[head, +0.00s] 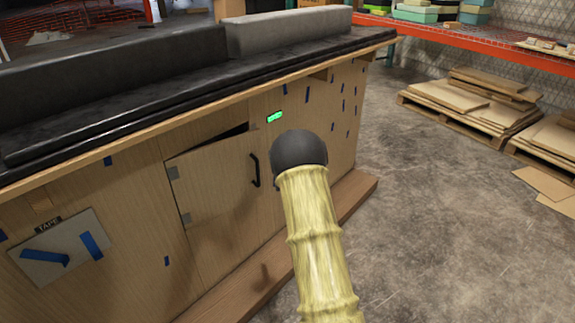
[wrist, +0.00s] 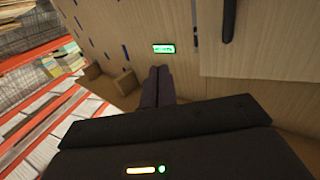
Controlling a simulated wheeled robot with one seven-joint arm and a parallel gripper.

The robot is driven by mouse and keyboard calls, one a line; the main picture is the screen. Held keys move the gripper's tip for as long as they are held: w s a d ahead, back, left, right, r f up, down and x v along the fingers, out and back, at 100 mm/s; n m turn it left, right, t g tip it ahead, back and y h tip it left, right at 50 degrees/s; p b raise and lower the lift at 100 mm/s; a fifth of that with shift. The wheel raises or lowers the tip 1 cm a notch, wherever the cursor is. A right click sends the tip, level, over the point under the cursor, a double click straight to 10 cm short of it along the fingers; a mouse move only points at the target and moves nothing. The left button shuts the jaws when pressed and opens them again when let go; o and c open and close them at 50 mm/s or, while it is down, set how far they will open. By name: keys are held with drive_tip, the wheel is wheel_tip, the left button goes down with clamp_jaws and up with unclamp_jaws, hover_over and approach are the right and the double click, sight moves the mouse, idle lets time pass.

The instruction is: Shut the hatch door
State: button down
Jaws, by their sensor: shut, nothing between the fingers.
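The hatch door (head: 215,185) is a light wood panel in the front of the wooden console, with grey hinges on its left edge. A dark wedge above its top edge shows it standing slightly ajar. Its black bar handle (head: 255,170) is near the right edge; the handle also shows at the top of the wrist view (wrist: 228,18), beside part of the door (wrist: 270,40). My gripper (wrist: 158,74) has its dark fingers together and empty, near a green lit display (wrist: 164,49) and to the left of the handle. In the head view my arm hides the fingers.
The console (head: 115,205) has a black top overhanging its front and a wooden plinth (head: 352,205) along the floor. A tape label panel (head: 62,250) is at left. Concrete floor at right is clear up to pallets of boards (head: 478,95) and an orange rack (head: 480,42).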

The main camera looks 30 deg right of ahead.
drive_tip(key=s+a+g+y, duration=0.3)
drive_tip(key=s+a+g, duration=0.5)
drive_tip(key=s+a, duration=0.65)
drive_tip(key=s+a+n+g, duration=0.1)
drive_tip(key=s+a+g, duration=0.2)
drive_tip(key=s, duration=0.7)
drive_tip(key=s+a+n+g+y, duration=0.1)
drive_tip(key=s+a+g, duration=0.2)
drive_tip(key=s, duration=0.8)
drive_tip(key=shift+s+a+n+g, duration=0.25)
drive_tip(key=shift+a+n+g, duration=0.15)
drive_tip(key=shift+a, duration=0.3)
drive_tip(key=shift+w+r, duration=0.1)
drive_tip(key=shift+r, duration=0.05)
